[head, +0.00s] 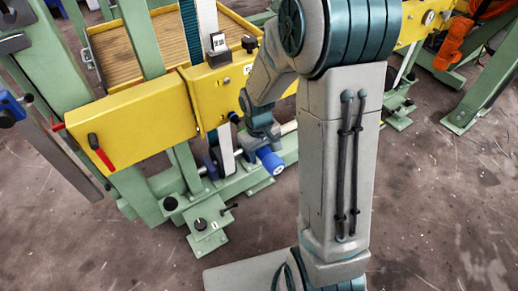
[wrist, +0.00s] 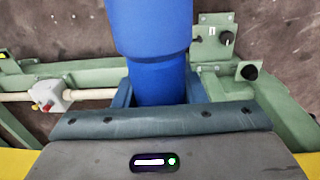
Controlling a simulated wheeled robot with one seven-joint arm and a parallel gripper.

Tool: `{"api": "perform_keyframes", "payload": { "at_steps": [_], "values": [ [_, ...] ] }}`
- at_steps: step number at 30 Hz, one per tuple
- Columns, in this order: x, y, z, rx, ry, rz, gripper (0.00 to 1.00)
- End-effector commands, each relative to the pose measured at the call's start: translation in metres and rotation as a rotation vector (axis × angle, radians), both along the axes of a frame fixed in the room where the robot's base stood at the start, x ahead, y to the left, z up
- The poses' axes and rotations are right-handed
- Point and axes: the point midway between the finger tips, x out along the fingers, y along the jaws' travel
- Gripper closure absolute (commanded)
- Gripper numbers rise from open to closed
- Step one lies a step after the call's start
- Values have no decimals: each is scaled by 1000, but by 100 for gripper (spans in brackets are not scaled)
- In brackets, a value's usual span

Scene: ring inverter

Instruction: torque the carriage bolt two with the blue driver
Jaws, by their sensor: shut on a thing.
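The blue driver (wrist: 153,28) is a thick blue cylinder that fills the top middle of the wrist view. Its blue end also shows in the head view (head: 269,160), low beside the yellow carriage. My gripper (wrist: 158,94) is shut on the driver's narrower neck, with a blue finger on each side. In the head view my gripper (head: 263,137) is partly hidden by my own arm. The yellow carriage (head: 222,92) carries a small label and a black knob. I cannot make out which bolt is carriage bolt two. The driver's working tip is hidden.
A green frame (head: 152,62) stands around the carriage. A green foot plate (head: 207,240) with black knobs sits low in front. A red-handled lever (head: 101,152) hangs on the yellow beam (head: 135,125). An orange machine (head: 455,45) is at upper right. Floor (head: 440,200) at right is clear.

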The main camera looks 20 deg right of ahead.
Motion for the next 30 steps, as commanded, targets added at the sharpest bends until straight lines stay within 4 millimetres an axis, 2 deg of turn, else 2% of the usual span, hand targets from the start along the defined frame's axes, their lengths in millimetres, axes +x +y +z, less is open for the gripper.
{"api": "perform_keyframes", "payload": {
  "at_steps": [18, 30],
  "values": [
    [-31, -11, 0, -1, 3, -3, 92],
    [-34, -11, 0, -1, 3, -2, 92]
  ]
}}
